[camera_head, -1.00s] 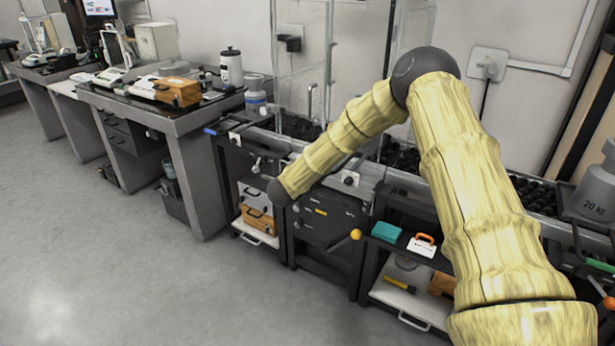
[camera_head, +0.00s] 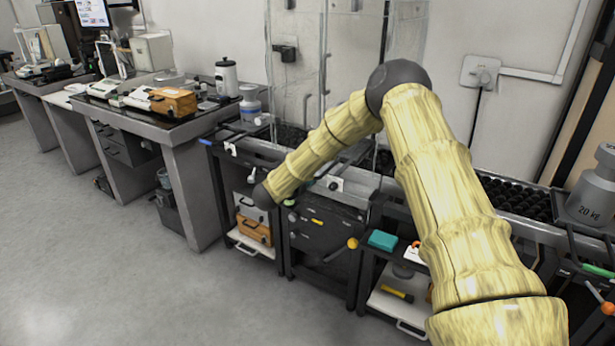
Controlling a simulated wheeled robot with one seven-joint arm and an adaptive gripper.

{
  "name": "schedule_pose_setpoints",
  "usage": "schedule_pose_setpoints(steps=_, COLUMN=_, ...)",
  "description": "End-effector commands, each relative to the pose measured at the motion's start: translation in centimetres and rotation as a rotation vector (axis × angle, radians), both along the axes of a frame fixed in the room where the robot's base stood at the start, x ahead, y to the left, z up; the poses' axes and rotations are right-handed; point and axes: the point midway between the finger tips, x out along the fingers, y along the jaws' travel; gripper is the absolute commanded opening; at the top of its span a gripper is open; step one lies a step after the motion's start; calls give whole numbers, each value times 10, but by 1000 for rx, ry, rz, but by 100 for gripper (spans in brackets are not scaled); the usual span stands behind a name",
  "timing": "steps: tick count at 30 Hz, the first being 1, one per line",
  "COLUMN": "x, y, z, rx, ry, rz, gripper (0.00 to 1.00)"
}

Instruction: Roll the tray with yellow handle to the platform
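A yellow ball knob (camera_head: 352,243) sits on the end of a thin dark rod that sticks out in front of the dark carts at the centre. A grey metal tray-like top (camera_head: 358,181) lies above and behind it. I cannot tell whether the rod belongs to that top. My pale yellow arm comes in from the lower right, bends at a dark elbow and runs down left to a dark round joint in front of the carts. My gripper beyond that joint does not show. No platform can be made out for certain.
A blue-ended handle (camera_head: 205,141) sticks out at the left end of the bench. A 20 kg weight (camera_head: 592,190) stands at the right. Shelves with wooden boxes (camera_head: 254,230) are below. Weighing tables (camera_head: 180,124) stand at the left. The floor (camera_head: 130,270) at front left is clear.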

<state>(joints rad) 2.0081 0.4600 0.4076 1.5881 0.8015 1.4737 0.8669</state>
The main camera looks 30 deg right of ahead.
Motion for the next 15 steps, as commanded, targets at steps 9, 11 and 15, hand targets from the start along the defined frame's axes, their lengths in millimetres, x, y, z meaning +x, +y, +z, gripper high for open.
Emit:
schedule_pose_setpoints(steps=9, x=0, y=5, z=0, rx=1, ry=1, rz=4, gripper=34)
schedule_pose_setpoints(steps=11, x=-2, y=8, z=1, rx=1, ry=1, rz=4, gripper=34)
schedule_pose_setpoints(steps=15, x=-9, y=23, z=5, rx=1, ry=0, rz=6, gripper=34)
